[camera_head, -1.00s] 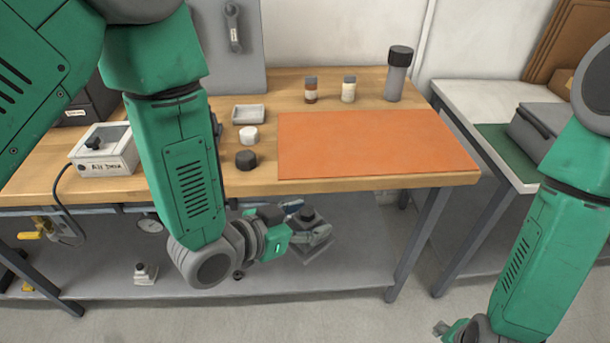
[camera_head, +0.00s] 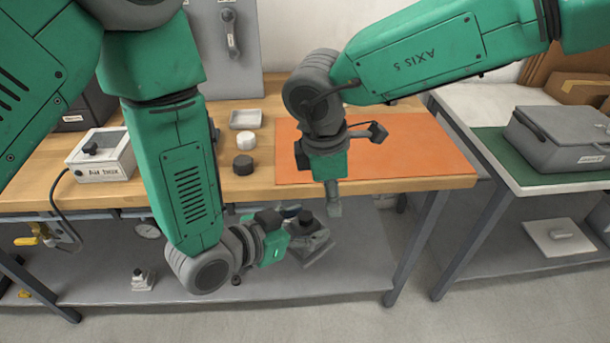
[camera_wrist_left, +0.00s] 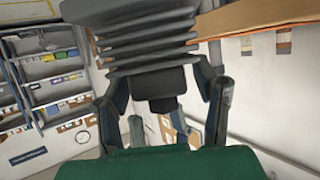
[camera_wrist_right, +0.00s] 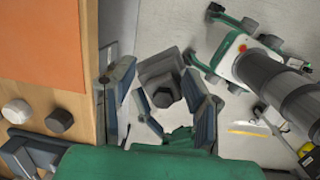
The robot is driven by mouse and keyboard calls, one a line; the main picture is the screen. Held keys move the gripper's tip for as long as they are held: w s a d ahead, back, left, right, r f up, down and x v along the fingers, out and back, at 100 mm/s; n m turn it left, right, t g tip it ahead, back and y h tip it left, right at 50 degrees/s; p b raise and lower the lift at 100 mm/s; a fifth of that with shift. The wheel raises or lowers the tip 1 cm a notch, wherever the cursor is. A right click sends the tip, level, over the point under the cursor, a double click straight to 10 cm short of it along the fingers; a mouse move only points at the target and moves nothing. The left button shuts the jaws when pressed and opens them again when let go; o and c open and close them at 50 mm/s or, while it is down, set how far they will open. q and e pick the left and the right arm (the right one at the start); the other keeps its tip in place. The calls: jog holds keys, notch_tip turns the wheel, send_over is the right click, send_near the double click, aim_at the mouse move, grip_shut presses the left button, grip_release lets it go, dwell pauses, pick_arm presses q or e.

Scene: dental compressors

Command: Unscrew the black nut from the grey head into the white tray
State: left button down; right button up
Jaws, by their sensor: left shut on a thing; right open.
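The grey head (camera_head: 311,248) is held in front of the table's front edge by my left gripper (camera_head: 292,243), which is shut on it. The black nut (camera_head: 305,216) sits on top of the head. In the left wrist view the ribbed grey head (camera_wrist_left: 145,35) is between the fingers. My right gripper (camera_head: 333,208) is open and empty, pointing down, above and slightly right of the head. In the right wrist view the nut (camera_wrist_right: 163,97) shows between its fingers, apart from them.
A white knob (camera_head: 246,140) and a separate black knob (camera_head: 243,165) stand in front of the tray. An orange mat (camera_head: 420,150) covers the table's right part. A white box (camera_head: 103,155) with a cable stands at the left. A grey shelf (camera_head: 340,285) lies below.

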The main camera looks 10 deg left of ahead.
aim_at(305, 214)
jog(key=a+r+m, duration=0.1)
jog(key=s+a+r+m, duration=0.1)
jog(key=r, duration=0.1)
jog(key=a+r+m+g+y, duration=0.1)
jog(key=a, duration=0.1)
jog(key=shift+s+r+m, duration=0.15)
jog(key=shift+s+m, duration=0.15)
jog(key=shift+m, duration=0.1)
jog(key=shift+s+a, duration=0.1)
notch_tip(305, 214, down, 8)
jog(key=shift+r, duration=0.15)
